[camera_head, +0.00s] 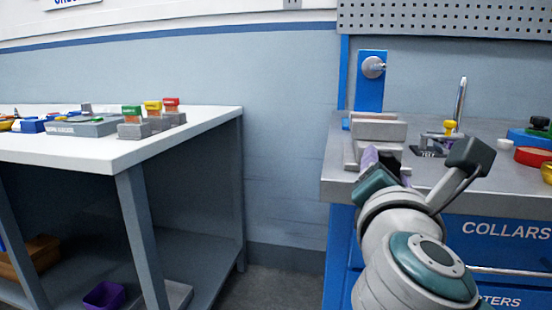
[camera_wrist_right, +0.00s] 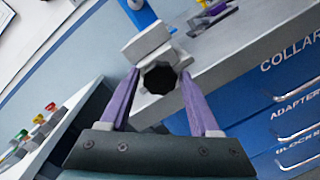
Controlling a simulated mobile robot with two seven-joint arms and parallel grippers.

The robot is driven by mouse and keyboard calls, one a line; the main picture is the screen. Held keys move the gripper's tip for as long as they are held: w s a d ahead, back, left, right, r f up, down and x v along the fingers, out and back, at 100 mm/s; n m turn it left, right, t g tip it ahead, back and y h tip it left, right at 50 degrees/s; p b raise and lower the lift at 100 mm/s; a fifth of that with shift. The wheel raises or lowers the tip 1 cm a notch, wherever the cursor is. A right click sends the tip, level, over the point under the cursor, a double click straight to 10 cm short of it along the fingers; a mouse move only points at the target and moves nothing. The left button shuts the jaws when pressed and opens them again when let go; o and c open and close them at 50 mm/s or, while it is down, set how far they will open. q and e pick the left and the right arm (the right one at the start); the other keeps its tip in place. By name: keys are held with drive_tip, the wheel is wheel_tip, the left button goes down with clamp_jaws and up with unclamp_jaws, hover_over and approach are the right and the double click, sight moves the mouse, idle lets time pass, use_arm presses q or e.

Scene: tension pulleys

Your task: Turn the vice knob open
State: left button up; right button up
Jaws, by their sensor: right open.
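The grey vice (camera_head: 378,128) stands at the front left edge of the grey workbench on the right. Its body also shows in the right wrist view (camera_wrist_right: 147,41). The black, many-sided vice knob (camera_wrist_right: 160,78) faces the right wrist camera on the vice's front. In the head view the knob is mostly hidden by my right gripper. My right gripper (camera_wrist_right: 160,80) is open, with one purple finger at the left and one at the right of the knob. I cannot tell whether the fingertips reach around it or touch it. My left gripper is not in view.
A blue upright plate with a round metal part (camera_head: 373,67) stands behind the vice. A small fixture with a yellow top (camera_head: 449,127) and a red ring (camera_head: 533,156) are on the workbench (camera_head: 428,172). A white table (camera_head: 95,150) with colored blocks stands left, across a gap.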

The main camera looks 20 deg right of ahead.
drive_tip(key=shift+x, duration=1.1)
drive_tip(key=shift+c, duration=0.2)
clamp_jaws()
drive_tip(key=shift+n, duration=0.4)
